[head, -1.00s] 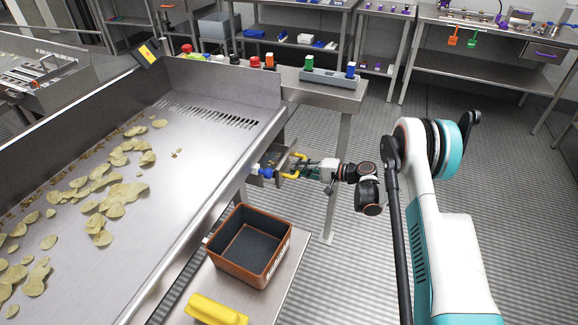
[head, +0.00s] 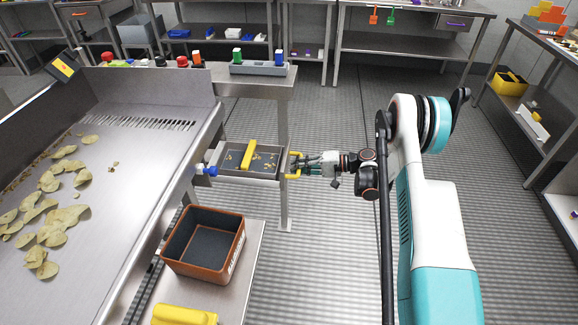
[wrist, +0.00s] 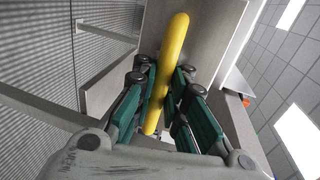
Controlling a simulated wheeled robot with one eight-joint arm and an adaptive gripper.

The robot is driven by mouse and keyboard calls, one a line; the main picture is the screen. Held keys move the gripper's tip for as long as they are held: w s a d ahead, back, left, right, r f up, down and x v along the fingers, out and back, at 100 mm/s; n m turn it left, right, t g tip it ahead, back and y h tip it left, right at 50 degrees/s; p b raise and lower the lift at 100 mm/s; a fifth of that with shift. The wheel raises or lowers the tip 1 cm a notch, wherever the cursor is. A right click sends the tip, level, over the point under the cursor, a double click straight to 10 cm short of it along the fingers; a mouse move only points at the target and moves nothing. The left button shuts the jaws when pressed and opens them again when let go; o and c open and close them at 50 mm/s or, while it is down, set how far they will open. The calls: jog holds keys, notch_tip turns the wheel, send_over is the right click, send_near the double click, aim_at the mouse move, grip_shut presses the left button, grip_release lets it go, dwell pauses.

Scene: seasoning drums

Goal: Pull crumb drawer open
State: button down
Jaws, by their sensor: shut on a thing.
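The crumb drawer (head: 223,173) stands out from the side of the big steel chip tray, left of my gripper in the head view. Its metal box is open at the top, with crumbs on a dark floor and a yellow bar (head: 249,154) across it. My gripper (head: 300,166) is shut on the yellow handle (head: 293,175) at the drawer's right end. In the wrist view the handle (wrist: 172,70) runs between my green fingers. A blue knob (head: 208,170) sits at the drawer's left end, by the tray's side.
The steel tray (head: 120,190) with scattered chips fills the left. An orange-brown bin (head: 238,250) and a yellow object (head: 185,315) sit on a low bench below the drawer. A table leg (head: 284,200) stands below the handle. The floor on the right is clear.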

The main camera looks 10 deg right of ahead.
jog(key=shift+d, duration=0.2)
jog(key=c, duration=1.6)
grip_release()
jog(key=shift+c, duration=0.2)
jog(key=shift+s+d, duration=0.1)
jog(key=v, duration=1.1)
jog(key=shift+d, duration=0.4)
jog(key=shift+s+r, duration=0.1)
